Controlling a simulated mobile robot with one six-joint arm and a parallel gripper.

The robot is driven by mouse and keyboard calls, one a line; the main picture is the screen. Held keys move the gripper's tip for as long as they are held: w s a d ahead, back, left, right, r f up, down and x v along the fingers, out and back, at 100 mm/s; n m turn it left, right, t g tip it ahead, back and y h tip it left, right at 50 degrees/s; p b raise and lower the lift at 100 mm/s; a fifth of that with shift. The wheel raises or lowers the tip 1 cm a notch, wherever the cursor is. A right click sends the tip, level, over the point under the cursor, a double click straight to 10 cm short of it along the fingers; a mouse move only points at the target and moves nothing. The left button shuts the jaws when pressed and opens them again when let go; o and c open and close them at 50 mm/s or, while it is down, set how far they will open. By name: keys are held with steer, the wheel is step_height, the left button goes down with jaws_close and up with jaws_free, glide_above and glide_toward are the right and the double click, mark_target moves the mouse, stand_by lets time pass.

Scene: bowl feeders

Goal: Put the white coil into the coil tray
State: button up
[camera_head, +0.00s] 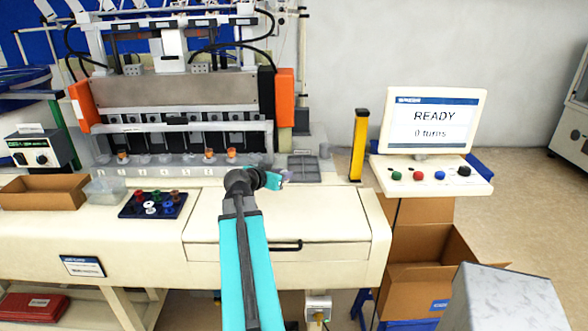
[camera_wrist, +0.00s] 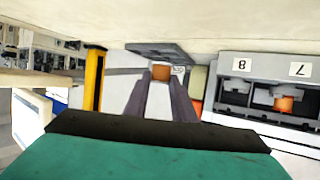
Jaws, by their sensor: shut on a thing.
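My gripper (camera_head: 284,178) is at the end of the teal arm, above the cream worktop, just in front of and left of the grey coil tray (camera_head: 304,168). In the wrist view, my gripper (camera_wrist: 161,78) is shut on a copper-coloured coil (camera_wrist: 161,72) with a pale bit at its side. Its flange colour is hard to tell. In the head view only a small pale patch shows at the fingertips. The coil tray also shows in the wrist view (camera_wrist: 160,48), upside down, just beyond the coil. The tray's compartments look empty in the head view.
A winding machine (camera_head: 175,95) stands at the back left, with several copper coils on its front row. A dark tray (camera_head: 130,211) of coloured bobbins lies left. A yellow post (camera_head: 358,145) and a screen reading READY (camera_head: 430,120) stand right. The worktop before the coil tray is clear.

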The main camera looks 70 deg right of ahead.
steer(key=p, duration=0.3)
glide_above(294, 179)
steer(key=a, duration=0.2)
steer(key=shift+d+f, duration=0.2)
steer(key=shift+f, duration=0.2)
steer(key=shift+d, duration=0.55)
steer(key=shift+d+f+p, duration=0.15)
steer(key=shift+p, duration=0.2)
steer(key=shift+f+p, duration=0.75)
steer(key=shift+f, duration=0.9)
steer(key=shift+f, duration=0.15)
steer(key=o, duration=1)
steer(key=shift+r, duration=0.2)
